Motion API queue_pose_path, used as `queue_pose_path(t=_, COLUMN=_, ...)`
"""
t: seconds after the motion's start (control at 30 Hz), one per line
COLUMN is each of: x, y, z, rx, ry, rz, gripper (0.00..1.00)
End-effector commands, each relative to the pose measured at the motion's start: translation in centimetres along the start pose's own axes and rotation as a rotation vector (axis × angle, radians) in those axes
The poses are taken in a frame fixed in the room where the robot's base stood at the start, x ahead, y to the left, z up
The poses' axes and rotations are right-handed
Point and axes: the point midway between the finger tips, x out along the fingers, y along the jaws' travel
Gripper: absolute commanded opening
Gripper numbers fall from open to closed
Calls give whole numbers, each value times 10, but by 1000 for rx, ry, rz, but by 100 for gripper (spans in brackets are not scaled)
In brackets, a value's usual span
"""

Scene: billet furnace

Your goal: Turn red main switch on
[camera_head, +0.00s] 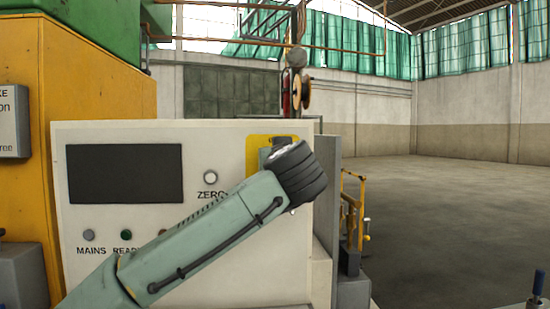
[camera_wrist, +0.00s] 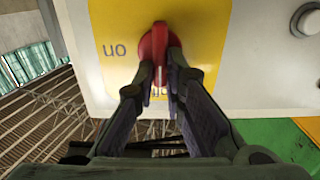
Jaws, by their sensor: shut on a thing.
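The red main switch (camera_wrist: 153,45) sits on a yellow plate (camera_wrist: 205,28) in the wrist view. Its handle runs nearly up and down in the picture. An "on" label (camera_wrist: 113,50), upside down, shows to the left; another label below the handle is mostly hidden by the fingers. My gripper (camera_wrist: 161,72) has one finger on each side of the handle and is shut on it. In the head view the yellow plate (camera_head: 256,150) shows behind my arm; the switch and the fingers are hidden there.
The pale control panel (camera_head: 130,205) carries a dark display (camera_head: 124,173), a "ZERO" button (camera_head: 210,177) and small lamps, one marked "MAINS" (camera_head: 89,235). A yellow cabinet (camera_head: 100,80) stands at the left. Open floor (camera_head: 455,215) lies to the right.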

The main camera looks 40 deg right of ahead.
Motion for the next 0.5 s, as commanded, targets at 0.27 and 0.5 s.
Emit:
queue_pose_path(t=0.27, x=0, y=0, z=1, rx=5, ry=-1, rz=1, gripper=0)
queue_pose_path(t=0.5, x=0, y=3, z=4, rx=78, ry=-2, rz=5, gripper=0)
